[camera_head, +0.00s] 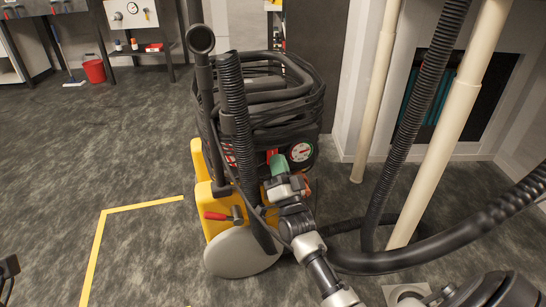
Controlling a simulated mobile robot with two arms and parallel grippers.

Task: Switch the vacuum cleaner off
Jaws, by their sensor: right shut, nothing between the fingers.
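The vacuum cleaner (213,213) stands upright in the middle of the view, yellow and grey, with black hose coiled around its top. A round dial with a red and white face (301,152) sits on its right side. A red-handled lever (222,216) is low on its front. My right gripper (281,176) is shut and empty, close in front of the cleaner just below the dial. A green part (279,165) shows at its tip; I cannot tell whether they touch. The switch is not clearly visible. A dark piece at the left edge appears to be my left gripper (8,268), mostly cut off.
A thick black hose (450,243) runs across the right side, near my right arm. Cream pipes (450,125) stand behind it. Yellow tape (99,249) marks the floor at left. A red bucket (94,70) stands far back. The left floor is mostly clear.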

